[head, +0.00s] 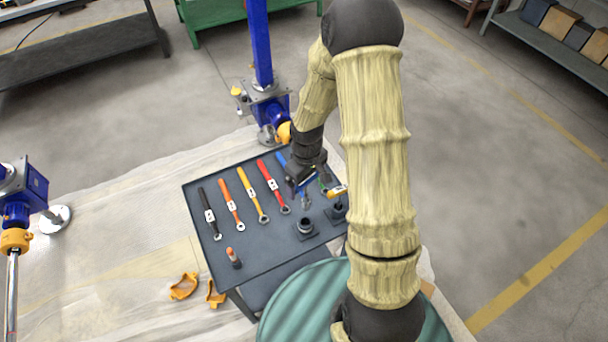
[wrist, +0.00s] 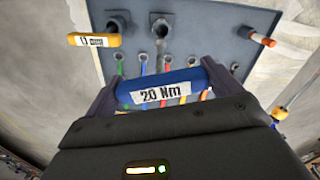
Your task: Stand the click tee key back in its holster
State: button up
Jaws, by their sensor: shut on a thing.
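The click tee key has a blue crossbar handle marked "20 Nm" (wrist: 160,88). My gripper (head: 303,186) is shut on this handle, with a dark finger at each end in the wrist view. The key's grey shank (head: 306,201) shows below the gripper, over the tray. A dark round holster (head: 305,227) stands on the tray just below the shank in the head view. The shank's tip looks apart from it. In the wrist view the shank lines up with the holster (wrist: 160,22) and partly covers it.
A yellow tee key marked "13 mm" (wrist: 93,40) stands in the neighbouring holster (wrist: 118,20), close on the right in the head view. Several coloured wrenches lie on the tray (head: 262,262). An orange-topped tool (head: 233,257) stands near the tray's front left.

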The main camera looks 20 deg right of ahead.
jog(key=shift+s+a, duration=0.25)
jog(key=shift+s, duration=0.25)
notch_tip(320, 180, down, 6)
jog(key=b, duration=0.5)
jog(key=shift+w+d, duration=0.1)
jog(key=shift+w, duration=0.05)
jog(key=shift+f+b, duration=0.25)
jog(key=shift+b, duration=0.15)
jog(key=shift+d+r, duration=0.1)
dwell(0.6)
